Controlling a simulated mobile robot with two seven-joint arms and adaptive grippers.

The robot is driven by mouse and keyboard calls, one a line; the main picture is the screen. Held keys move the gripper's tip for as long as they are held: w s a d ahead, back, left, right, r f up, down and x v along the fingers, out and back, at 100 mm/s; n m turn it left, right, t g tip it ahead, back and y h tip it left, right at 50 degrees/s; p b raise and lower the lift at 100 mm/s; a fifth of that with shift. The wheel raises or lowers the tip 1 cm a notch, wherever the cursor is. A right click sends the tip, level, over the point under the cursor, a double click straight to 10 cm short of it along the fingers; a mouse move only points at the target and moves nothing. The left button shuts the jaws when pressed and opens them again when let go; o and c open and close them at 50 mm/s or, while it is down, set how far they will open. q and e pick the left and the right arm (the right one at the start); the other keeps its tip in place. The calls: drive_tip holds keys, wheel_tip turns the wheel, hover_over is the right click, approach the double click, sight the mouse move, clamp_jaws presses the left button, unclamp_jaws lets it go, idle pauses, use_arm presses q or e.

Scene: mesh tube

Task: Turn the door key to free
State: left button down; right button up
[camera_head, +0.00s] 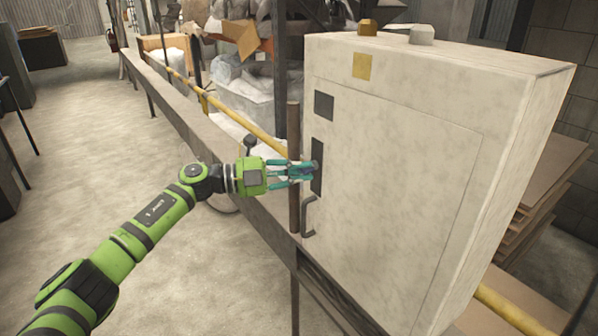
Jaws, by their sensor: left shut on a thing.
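A pale, worn metal cabinet (400,130) with a door fills the right half of the head view. A dark upright plate (317,178) sits near the door's left edge. My left gripper (312,171) reaches in from the left, its teal fingers at this plate. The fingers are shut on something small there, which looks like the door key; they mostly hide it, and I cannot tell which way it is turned. A grey bent handle (308,217) is just below the plate. The door is closed. My right gripper is not in view.
A dark vertical post (294,140) stands right beside the cabinet's left side, close to my left gripper. A yellow rail (245,122) and a long beam (185,112) run behind. Open concrete floor (95,130) lies to the left. Stacked boards (540,185) are at right.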

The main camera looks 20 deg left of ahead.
use_arm(q)
drive_tip(key=c, duration=1.2)
unclamp_jaws()
drive_tip(key=v, duration=1.2)
